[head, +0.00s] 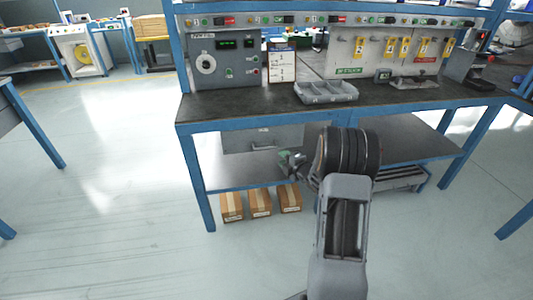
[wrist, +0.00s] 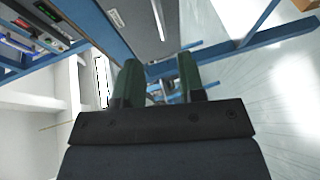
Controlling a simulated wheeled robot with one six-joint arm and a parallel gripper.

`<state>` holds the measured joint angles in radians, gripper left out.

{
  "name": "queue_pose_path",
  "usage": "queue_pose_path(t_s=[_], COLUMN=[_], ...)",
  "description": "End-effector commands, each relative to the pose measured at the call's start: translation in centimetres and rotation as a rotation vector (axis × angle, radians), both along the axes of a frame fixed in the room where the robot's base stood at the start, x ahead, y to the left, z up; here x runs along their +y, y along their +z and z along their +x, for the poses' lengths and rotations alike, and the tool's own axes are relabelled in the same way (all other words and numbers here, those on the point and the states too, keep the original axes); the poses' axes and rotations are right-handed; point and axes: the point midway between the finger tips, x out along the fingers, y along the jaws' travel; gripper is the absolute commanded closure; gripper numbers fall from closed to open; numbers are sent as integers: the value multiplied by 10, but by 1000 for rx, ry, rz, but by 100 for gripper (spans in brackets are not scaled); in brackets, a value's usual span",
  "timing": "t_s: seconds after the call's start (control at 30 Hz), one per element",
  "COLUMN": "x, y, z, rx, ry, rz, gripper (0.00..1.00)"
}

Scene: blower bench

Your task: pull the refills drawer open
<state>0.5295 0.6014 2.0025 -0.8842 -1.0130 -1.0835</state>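The drawer (head: 240,140) is a grey box hung under the left part of the bench top. Its front appears shut, with a small pale label near its top edge. In the wrist view its grey front (wrist: 138,38) is at the top middle, with a small white label and a pale bar handle (wrist: 159,20). The label's text is too small to read. My gripper (head: 288,160) is in front of the drawer's lower right part, apart from the handle. In the wrist view its green fingers (wrist: 160,84) are spread with nothing between them.
The blue-framed workbench (head: 225,108) carries a grey divided tray (head: 327,92) and a control panel. Several cardboard boxes (head: 260,202) stand on the floor under the lower shelf (head: 235,178). Blue legs stand at the bench's corners. The floor to the left is clear.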

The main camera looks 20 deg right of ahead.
Motion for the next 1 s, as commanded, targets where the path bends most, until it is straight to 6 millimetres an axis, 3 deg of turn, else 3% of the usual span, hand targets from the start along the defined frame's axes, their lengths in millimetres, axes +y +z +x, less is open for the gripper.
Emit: queue_pose_path(t_s=[0.5, 0.73, 1.0], x=[20, 24, 25], y=[-18, -21, -21], z=[91, 112, 118], rx=[0, 2, 2], ry=[1, 0, -1], rz=[2, 3, 3], gripper=[64, 64, 64])
